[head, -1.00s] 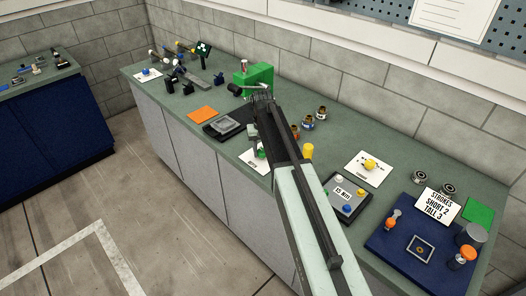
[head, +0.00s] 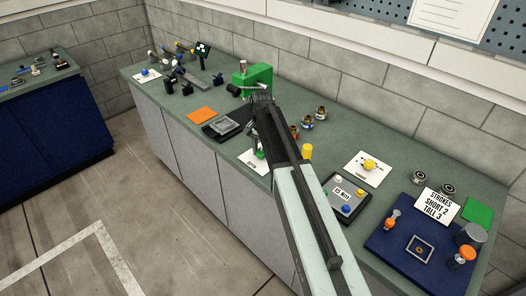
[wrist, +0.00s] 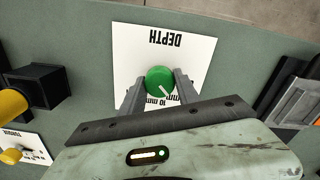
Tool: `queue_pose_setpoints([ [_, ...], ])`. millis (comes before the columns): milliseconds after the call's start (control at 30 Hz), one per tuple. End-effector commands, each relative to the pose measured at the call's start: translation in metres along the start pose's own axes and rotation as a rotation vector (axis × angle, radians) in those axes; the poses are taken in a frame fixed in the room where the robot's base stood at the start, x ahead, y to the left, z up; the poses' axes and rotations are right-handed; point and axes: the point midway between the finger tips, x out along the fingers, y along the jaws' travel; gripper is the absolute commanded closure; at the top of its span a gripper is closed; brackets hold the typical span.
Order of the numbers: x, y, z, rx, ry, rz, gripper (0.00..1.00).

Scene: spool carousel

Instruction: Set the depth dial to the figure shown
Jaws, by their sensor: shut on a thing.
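The depth dial is a round green knob (wrist: 160,79) on a white plate (wrist: 190,48) printed DEPTH, upside down in the wrist view. My gripper (wrist: 158,84) is shut on the knob, one finger on each side. A white pointer line on the knob slants to the lower right in that view. The scale figures below it are partly hidden by my gripper; "10 mm" is partly legible. In the head view the plate (head: 247,161) lies near the bench's front edge. A grey box (head: 338,206) there has a white label (head: 342,192) that seems to read 15 MM.
A green machine (head: 258,75) stands behind my gripper. A yellow knob sits on another white plate (head: 354,174) to the right. A blue mat (head: 392,242) with a STROKES card (head: 438,204) is at far right. An orange square (head: 201,115) lies left.

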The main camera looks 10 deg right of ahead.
Motion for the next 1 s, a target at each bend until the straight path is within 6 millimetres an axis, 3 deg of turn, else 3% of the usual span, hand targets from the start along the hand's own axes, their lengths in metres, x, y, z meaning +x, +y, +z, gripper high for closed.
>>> queue_pose_setpoints([
  [700, 0.0, -0.0026, 0.0014, 0.085, -0.001, -0.004, 1.0],
  [733, 0.0, -0.0027, 0.0014, 0.085, -0.001, -0.004, 0.59],
  [800, 0.0, -0.0026, 0.0014, 0.085, -0.001, -0.003, 0.41],
  [1000, 0.0, -0.0021, 0.0012, 0.085, -0.001, -0.002, 0.41],
])
